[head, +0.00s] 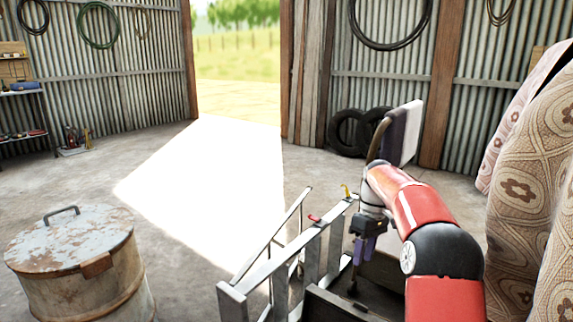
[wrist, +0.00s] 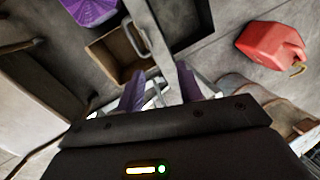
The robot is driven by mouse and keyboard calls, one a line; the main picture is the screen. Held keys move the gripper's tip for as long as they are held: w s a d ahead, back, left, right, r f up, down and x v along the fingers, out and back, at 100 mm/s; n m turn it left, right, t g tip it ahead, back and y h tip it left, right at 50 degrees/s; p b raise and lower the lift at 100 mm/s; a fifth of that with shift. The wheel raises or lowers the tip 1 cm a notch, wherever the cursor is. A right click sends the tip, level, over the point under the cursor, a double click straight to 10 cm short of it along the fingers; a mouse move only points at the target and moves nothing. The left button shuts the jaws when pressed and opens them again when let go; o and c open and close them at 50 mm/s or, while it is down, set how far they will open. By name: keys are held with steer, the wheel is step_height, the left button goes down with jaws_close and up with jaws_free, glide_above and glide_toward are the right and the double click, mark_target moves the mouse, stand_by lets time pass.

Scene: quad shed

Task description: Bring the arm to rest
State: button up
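My arm (head: 415,200), red with a black joint, reaches in from the lower right of the head view and bends down at the wrist. My gripper (head: 365,250) points downward beside a metal frame, over a dark open wooden box. In the wrist view my gripper (wrist: 160,88) shows two purple fingers standing apart, with nothing visible held between them. The fingertips are partly dark and small in the head view.
A grey metal ladder-like frame (head: 268,268) stands close left of my gripper. A rusty drum (head: 75,255) is at lower left. Patterned upholstery or cloth (head: 530,200) rises at right. A red can (wrist: 272,45) shows in the wrist view. The sunlit floor (head: 210,175) is clear.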

steer(key=s+a+r+m+t+h, duration=0.1)
steer(key=s+a+r+m+t, duration=0.1)
steer(key=s+r, duration=0.45)
steer(key=s+a+r+m+t+h, duration=0.15)
steer(key=s+r, duration=0.25)
steer(key=s, duration=0.6)
steer(key=s+f+m+t, duration=0.2)
steer(key=s, duration=0.7)
steer(key=s+a+f+m+t, duration=0.1)
steer(key=s+f+m+t, duration=0.1)
steer(key=s, duration=0.7)
steer(key=shift+a+f+y, duration=0.15)
steer(key=shift+f+y, duration=0.3)
steer(key=shift+f, duration=0.35)
steer(key=shift+a+t, duration=0.15)
steer(key=shift+t, duration=0.1)
